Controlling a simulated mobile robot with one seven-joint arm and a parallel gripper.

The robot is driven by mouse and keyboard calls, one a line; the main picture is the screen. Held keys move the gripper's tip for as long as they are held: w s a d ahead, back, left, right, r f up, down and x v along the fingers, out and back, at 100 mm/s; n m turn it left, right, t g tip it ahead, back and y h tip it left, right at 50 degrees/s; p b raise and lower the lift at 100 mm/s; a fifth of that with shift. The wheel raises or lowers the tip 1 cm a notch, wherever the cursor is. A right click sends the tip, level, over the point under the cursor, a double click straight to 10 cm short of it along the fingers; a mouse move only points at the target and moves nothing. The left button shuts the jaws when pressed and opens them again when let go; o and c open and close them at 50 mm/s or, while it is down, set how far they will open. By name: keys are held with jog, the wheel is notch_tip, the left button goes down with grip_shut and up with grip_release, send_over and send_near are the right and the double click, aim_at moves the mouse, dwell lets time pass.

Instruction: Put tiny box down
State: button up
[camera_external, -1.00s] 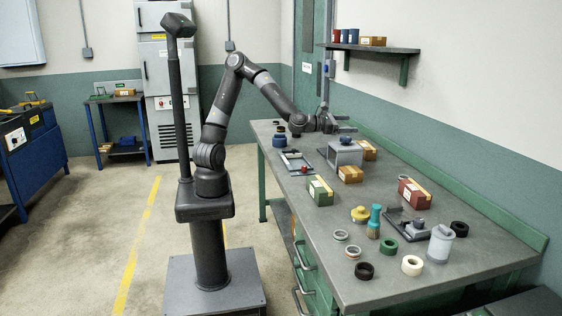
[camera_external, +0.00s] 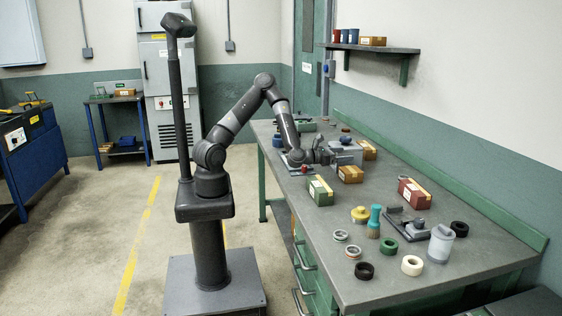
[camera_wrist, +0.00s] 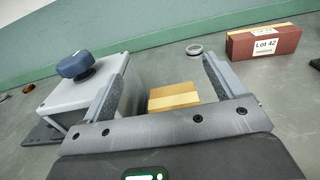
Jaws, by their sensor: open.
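A small brown cardboard box with a pale tape band (camera_wrist: 174,97) shows between my open fingers in the wrist view. It seems to rest on the bench; I cannot tell whether a finger touches it. In the external view two such small boxes sit by the grey grinder housing (camera_external: 345,155): one in front of it (camera_external: 350,174) and one behind it (camera_external: 367,150). I cannot tell for sure which one is between the fingers. My gripper (camera_external: 330,150) is open beside the grinder; it fills the lower wrist view (camera_wrist: 165,75).
The grinder housing (camera_wrist: 85,98) with its dark blue knob (camera_wrist: 75,65) stands close to my left finger. A red-brown box (camera_wrist: 265,43) lies to the right. A green box (camera_external: 320,190) is near the front edge. Rings and tools crowd the bench's near end.

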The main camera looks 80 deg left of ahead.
send_near(351, 169)
jog(key=w, duration=0.4)
jog(key=shift+w+d+f, duration=0.15)
jog(key=shift+w+d, duration=0.05)
jog(key=shift+w, duration=0.2)
jog(key=w, duration=0.5)
jog(key=c, duration=0.9)
